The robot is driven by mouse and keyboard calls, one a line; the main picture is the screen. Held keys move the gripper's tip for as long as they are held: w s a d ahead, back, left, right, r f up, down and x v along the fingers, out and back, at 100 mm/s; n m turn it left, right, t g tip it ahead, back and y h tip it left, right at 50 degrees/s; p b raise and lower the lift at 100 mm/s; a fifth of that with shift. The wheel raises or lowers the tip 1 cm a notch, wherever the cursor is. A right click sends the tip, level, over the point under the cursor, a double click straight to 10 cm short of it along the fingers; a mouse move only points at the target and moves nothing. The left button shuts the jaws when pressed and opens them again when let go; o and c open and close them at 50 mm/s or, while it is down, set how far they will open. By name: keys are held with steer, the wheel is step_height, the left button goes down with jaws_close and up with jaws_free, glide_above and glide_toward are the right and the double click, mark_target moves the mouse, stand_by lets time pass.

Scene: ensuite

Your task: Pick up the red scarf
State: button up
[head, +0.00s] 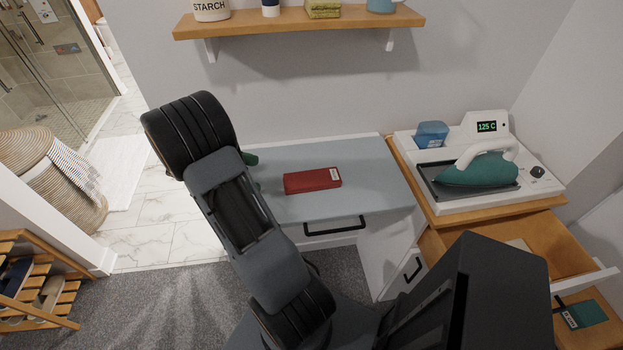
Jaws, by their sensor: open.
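The red scarf (308,181) looks like a flat, folded red block with a small white label at its right end. It lies on the blue-grey top (375,167) of a white unit, near the middle. My arm rises in front of it to the left, and its links cover the left part of that top. The scarf itself is not covered.
A dark green thing (250,159) shows partly behind my arm. To the right, a teal iron (480,169) sits on a station reading 125 C, beside a blue container (432,133). Below, a wooden drawer (565,245) stands open. A wooden shelf (300,21) hangs above the top.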

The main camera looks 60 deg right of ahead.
glide_toward(299, 180)
steer(key=p+x, duration=0.1)
steer(key=x, duration=0.2)
steer(key=shift+s+d+f, duration=0.1)
steer(key=shift+s+d, duration=0.05)
steer(key=shift+d, duration=0.15)
steer(key=shift+p+x, duration=0.65)
steer(key=shift+x, duration=2.3)
steer(key=shift+a, duration=0.1)
steer(key=c, duration=0.9)
steer(key=shift+c, duration=0.3)
